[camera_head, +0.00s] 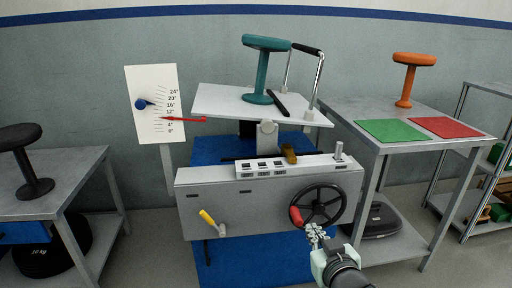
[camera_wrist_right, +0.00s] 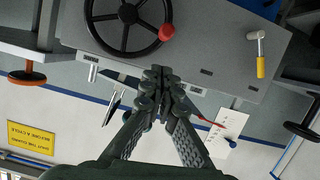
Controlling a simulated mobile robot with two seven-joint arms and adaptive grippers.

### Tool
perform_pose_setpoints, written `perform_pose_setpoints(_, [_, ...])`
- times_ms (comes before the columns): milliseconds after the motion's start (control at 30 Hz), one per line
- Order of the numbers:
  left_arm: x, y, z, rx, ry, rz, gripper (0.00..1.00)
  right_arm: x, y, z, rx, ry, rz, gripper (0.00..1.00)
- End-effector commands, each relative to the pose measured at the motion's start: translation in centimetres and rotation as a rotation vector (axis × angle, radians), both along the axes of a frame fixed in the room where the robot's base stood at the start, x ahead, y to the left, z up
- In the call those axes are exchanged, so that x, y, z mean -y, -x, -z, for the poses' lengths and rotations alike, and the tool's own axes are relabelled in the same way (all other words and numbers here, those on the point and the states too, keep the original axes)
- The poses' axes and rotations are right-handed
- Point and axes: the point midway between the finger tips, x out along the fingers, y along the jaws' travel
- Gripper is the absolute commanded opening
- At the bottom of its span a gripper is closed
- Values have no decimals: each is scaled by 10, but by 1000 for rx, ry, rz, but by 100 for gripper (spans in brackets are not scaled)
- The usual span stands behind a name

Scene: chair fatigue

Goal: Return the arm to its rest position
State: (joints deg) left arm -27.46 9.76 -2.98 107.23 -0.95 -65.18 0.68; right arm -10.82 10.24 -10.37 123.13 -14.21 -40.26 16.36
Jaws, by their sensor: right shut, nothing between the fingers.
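My right gripper (camera_head: 316,236) is in front of the grey test machine (camera_head: 260,205), just below its black handwheel (camera_head: 322,204) with a red knob (camera_head: 296,215). In the right wrist view my right gripper (camera_wrist_right: 162,76) has its fingers together and empty. That view is upside down and shows the handwheel (camera_wrist_right: 127,14) and red knob (camera_wrist_right: 166,32) beyond the fingertips, apart from them in the picture. My left gripper is not in view.
A teal stool (camera_head: 263,70) stands on the machine's tilted white plate (camera_head: 215,101). A yellow-handled lever (camera_head: 208,218) sticks out at the front left. The right table (camera_head: 365,110) carries green and red mats and an orange stool (camera_head: 407,80). A black stool (camera_head: 30,165) stands left.

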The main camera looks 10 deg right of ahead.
Motion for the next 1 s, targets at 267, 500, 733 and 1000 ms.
perform_pose_setpoints(267, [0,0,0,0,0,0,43,40,79,166,-456,70,51,0])
perform_pose_setpoints(500, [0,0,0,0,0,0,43,68,191,277,-847,107,55,0])
perform_pose_setpoints(733, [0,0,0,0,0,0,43,77,244,311,-1006,114,44,0])
perform_pose_setpoints(1000, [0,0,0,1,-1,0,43,77,247,313,-1015,114,44,0])
